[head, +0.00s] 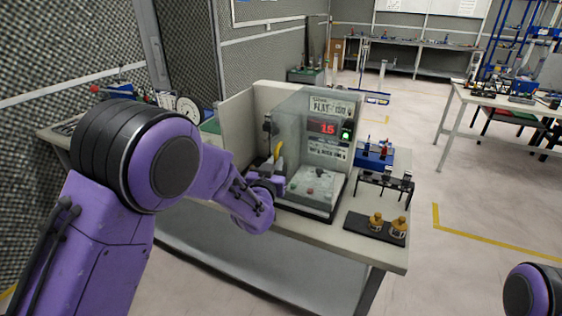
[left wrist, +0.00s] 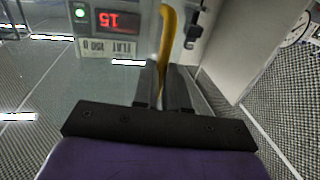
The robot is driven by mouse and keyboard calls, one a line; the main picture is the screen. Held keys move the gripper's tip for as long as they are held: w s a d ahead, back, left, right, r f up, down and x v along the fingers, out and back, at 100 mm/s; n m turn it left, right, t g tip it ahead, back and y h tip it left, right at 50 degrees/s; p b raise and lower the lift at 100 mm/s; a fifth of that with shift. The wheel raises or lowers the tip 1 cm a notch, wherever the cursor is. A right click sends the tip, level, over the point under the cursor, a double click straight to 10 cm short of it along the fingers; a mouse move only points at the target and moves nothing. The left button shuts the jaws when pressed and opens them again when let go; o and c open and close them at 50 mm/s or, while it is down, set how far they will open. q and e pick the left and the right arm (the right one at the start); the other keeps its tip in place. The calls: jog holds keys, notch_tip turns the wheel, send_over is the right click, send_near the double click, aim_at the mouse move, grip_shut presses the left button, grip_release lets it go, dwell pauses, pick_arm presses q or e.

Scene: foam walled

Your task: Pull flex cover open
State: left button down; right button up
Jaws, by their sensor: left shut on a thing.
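The flex cover (head: 294,131) is a clear pane on the front of the test machine, with a yellow handle (head: 278,150) at its left side. In the left wrist view the yellow handle (left wrist: 168,38) runs down between the fingers. My left gripper (head: 272,170) is shut on the yellow handle; its dark fingers show close together in the left wrist view (left wrist: 166,83). The fingers are partly hidden by my wrist in the head view. The cover appears to stand upright; I cannot tell whether it is ajar. My right gripper is out of view.
The machine's panel (head: 330,127) shows a red 15 and a green light. On the bench (head: 348,245) to its right are a blue fixture (head: 375,154), a black rack (head: 386,184) and a dark tray (head: 368,229) with two brass-coloured parts. Open floor lies further right.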

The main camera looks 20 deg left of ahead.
pick_arm(q)
jog(key=shift+d, duration=0.2)
jog(key=c, duration=1.2)
grip_release()
jog(key=s+b, duration=0.1)
jog(key=s, duration=0.2)
jog(key=s+b, duration=0.1)
jog(key=s, duration=0.3)
jog(key=s+d+b, duration=0.1)
jog(key=s, duration=0.2)
jog(key=shift+s, duration=0.3)
